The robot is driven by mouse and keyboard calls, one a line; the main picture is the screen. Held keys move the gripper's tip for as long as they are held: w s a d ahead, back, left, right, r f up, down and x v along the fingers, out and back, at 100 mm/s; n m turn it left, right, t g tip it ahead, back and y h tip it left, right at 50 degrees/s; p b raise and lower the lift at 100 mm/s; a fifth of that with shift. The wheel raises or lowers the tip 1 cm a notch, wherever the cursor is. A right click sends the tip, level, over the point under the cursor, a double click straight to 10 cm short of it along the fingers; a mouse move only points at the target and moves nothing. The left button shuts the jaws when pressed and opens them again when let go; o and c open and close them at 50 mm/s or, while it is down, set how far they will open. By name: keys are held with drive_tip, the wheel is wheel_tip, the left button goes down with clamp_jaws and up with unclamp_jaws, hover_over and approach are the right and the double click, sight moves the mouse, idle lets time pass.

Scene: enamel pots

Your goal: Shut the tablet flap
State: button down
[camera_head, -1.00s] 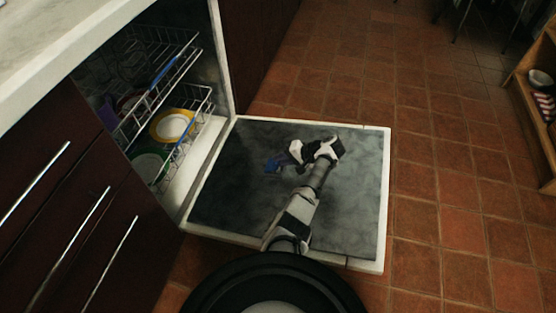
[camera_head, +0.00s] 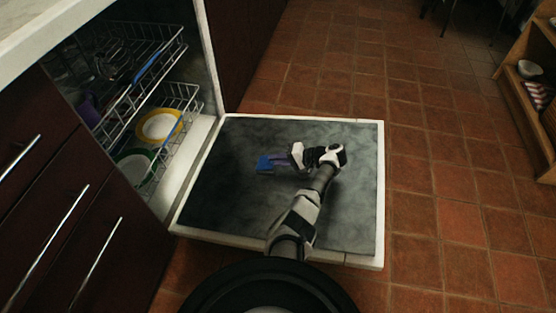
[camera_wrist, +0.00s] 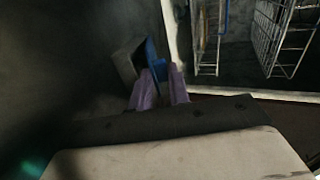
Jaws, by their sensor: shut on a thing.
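The tablet flap is a small blue plate (camera_head: 264,164) on the inner face of the lowered dishwasher door. The wrist view shows the blue flap (camera_wrist: 153,58) standing at an angle beside a grey box-like compartment (camera_wrist: 128,62). My gripper (camera_head: 272,163) reaches in from the right, low over the door. In the wrist view its purple fingers (camera_wrist: 161,72) are at the near end of the flap and shut on it. The fingers hide part of the flap, and the inside of the compartment is too dark to make out.
The dishwasher door (camera_head: 340,135) lies open and flat. The lower rack (camera_head: 180,98) sits inside the machine, with a yellow-rimmed plate (camera_head: 158,125) and a green-rimmed plate (camera_head: 135,168). Dark drawers (camera_head: 60,215) stand at left. Tiled floor (camera_head: 440,190) is free at right.

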drive_tip(key=c, duration=1.4)
unclamp_jaws()
drive_tip(key=shift+r, duration=0.15)
